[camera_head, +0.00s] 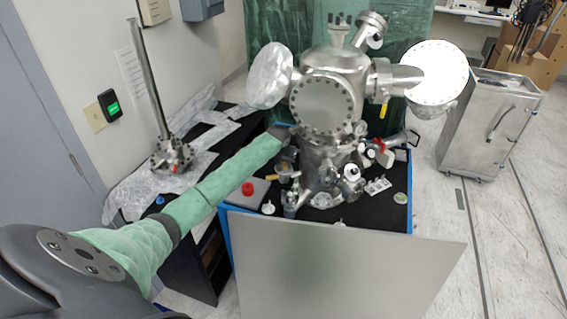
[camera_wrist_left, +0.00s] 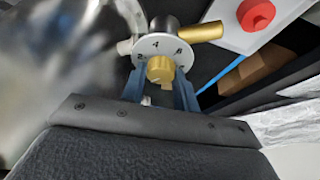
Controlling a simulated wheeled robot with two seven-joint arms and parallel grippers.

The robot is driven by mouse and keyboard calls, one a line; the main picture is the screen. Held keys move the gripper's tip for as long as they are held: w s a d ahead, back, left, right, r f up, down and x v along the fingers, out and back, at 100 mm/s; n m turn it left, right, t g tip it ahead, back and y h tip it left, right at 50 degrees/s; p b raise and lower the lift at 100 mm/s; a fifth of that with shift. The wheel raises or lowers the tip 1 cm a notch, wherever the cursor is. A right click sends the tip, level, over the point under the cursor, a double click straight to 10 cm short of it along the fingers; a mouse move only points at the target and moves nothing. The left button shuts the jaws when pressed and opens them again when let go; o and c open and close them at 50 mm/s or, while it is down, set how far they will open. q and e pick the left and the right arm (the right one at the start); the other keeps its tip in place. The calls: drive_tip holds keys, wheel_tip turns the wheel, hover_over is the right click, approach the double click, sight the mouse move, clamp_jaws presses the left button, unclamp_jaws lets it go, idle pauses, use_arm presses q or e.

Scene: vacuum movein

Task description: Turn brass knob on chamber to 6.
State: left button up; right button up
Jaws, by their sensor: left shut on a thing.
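The steel vacuum chamber (camera_head: 325,105) stands on a black-topped table, with large round flanges at its sides. My left arm reaches from the left to its lower body. The left gripper (camera_head: 284,130) is small there, and the brass knob cannot be made out in the head view. In the left wrist view, the brass knob (camera_wrist_left: 160,70) sits in front of a white dial (camera_wrist_left: 163,45). The dial shows a 4 near the top and blurred numerals at its sides. The blue fingers of my left gripper (camera_wrist_left: 161,88) are shut on the knob from both sides. My right gripper is not in view.
A grey box with a red cap (camera_head: 248,188) sits by the chamber; the cap also shows in the left wrist view (camera_wrist_left: 257,15). A metal panel (camera_head: 340,265) stands in front of the table. A steel cabinet (camera_head: 485,125) stands right, with clear floor between.

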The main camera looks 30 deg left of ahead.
use_arm(q)
drive_tip(key=shift+a+m, duration=0.1)
drive_tip(key=shift+m, duration=0.2)
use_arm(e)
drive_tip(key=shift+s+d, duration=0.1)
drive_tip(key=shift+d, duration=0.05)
